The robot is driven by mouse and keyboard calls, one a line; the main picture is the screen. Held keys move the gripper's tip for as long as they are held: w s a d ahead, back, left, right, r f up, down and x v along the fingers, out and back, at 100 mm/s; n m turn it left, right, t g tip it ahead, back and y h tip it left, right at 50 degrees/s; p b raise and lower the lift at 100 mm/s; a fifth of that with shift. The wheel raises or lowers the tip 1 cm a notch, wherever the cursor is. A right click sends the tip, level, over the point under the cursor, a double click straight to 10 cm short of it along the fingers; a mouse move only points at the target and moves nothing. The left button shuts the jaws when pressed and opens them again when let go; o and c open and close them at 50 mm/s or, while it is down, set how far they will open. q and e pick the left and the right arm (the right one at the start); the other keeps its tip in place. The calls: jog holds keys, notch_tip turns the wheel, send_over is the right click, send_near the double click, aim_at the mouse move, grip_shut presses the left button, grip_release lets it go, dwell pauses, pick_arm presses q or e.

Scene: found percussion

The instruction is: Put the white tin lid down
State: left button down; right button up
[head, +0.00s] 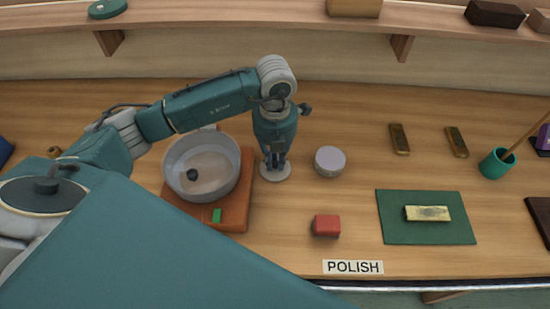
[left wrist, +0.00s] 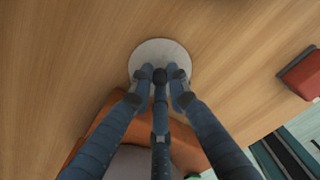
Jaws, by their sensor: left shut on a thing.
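The white tin lid (head: 275,172) is a pale round disc below my left gripper (head: 276,160), between the clear bowl and a round tin. It also shows in the left wrist view (left wrist: 160,47), flat against the wood behind it. My left gripper points straight down, and its fingers (left wrist: 160,78) are closed together over the lid's near part, shut on it. I cannot tell whether the lid touches the wooden table (head: 300,110) or hangs just above it. The fingers hide part of the lid. My right gripper is not in view.
A bowl (head: 224,190) with a dark lump stands on an orange-brown base (head: 243,215) left of the lid. A round tin (head: 330,161) stands right of it. A red block (head: 326,226) lies in front, and a green mat (head: 385,225) holds a brassy bar (head: 427,213).

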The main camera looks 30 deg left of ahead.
aim_at(275, 162)
pick_arm(q)
jog(key=shift+f, duration=0.2)
jog(key=c, duration=1.7)
grip_release()
jog(key=shift+r, duration=0.1)
jog(key=shift+o, duration=0.2)
jog(key=shift+r, duration=0.1)
jog(key=shift+r, duration=0.2)
notch_tip(275, 162, up, 12)
jog(key=b, duration=0.2)
jog(key=shift+f+b, duration=0.15)
jog(key=shift+b, duration=0.15)
